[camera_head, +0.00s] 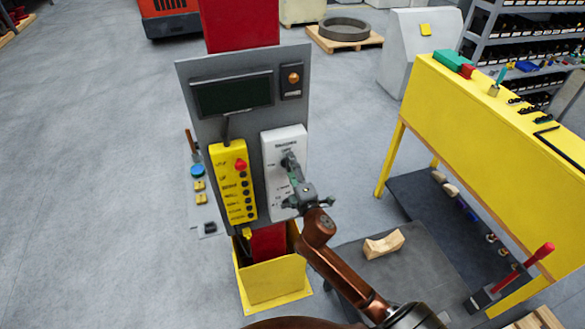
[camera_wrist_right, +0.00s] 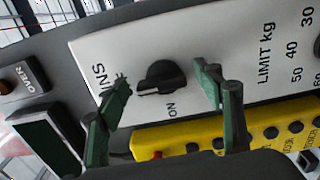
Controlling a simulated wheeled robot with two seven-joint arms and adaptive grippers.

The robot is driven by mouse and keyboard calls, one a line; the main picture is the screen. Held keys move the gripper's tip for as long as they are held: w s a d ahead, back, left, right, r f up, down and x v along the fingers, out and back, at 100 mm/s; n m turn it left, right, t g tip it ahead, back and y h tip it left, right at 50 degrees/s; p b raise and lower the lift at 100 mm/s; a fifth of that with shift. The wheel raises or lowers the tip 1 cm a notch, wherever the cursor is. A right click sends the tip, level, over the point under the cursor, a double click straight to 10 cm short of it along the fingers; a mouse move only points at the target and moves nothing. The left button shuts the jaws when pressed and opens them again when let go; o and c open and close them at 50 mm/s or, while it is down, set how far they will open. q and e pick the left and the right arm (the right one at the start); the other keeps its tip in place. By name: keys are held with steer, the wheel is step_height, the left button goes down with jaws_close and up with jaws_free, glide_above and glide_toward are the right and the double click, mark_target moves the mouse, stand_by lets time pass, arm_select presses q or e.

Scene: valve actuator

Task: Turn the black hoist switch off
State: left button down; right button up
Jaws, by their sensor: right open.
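The black hoist switch (camera_wrist_right: 162,77) is a rotary knob on a white panel (camera_wrist_right: 95,55); the panel also shows in the head view (camera_head: 270,150). My right gripper (camera_wrist_right: 163,82) is open, with one green finger on each side of the knob and a visible gap to both. In the head view my right gripper (camera_head: 290,168) is in front of the white panel and largely hides the switch. My left gripper is not in view.
A yellow control box (camera_head: 232,183) with a red button and several black buttons is left of the white panel. A dark display (camera_head: 233,95) and an orange lamp (camera_head: 293,78) sit above.

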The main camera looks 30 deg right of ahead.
steer(key=v, duration=1.2)
steer(key=shift+f, duration=0.1)
step_height(320, 180, down, 40)
steer(key=d+m+g+y+b, duration=0.2)
steer(key=m+g+b, duration=0.2)
steer(key=g+b, duration=0.2)
steer(key=s+f+m+g+b, duration=0.1)
steer(key=s+f, duration=0.3)
steer(key=f, duration=0.4)
steer(key=s+f+m+g+b, duration=0.15)
steer(key=s+f, duration=0.25)
steer(key=f, duration=0.5)
steer(key=s+f+m+g+y+b, duration=0.1)
steer(key=s+f+g+b, duration=0.1)
steer(key=s+f, duration=0.65)
steer(key=s+f+m+g+b, duration=0.2)
steer(key=s+f, duration=0.4)
steer(key=f, duration=0.5)
steer(key=s+a+f+m+g+b, duration=0.1)
steer(key=s+f, duration=0.3)
steer(key=s, duration=0.4)
steer(key=s+a+f+m+g+b, duration=0.1)
steer(key=s+f+m, duration=0.1)
steer(key=s+f, duration=0.3)
steer(key=s+a+f+m+g+y+b, duration=0.1)
steer(key=s+f, duration=0.4)
steer(key=s, duration=0.6)
steer(key=shift+a+f+m+g+b, duration=0.2)
steer(key=shift+a+m+g+b, duration=0.15)
steer(key=shift+a+g, duration=0.15)
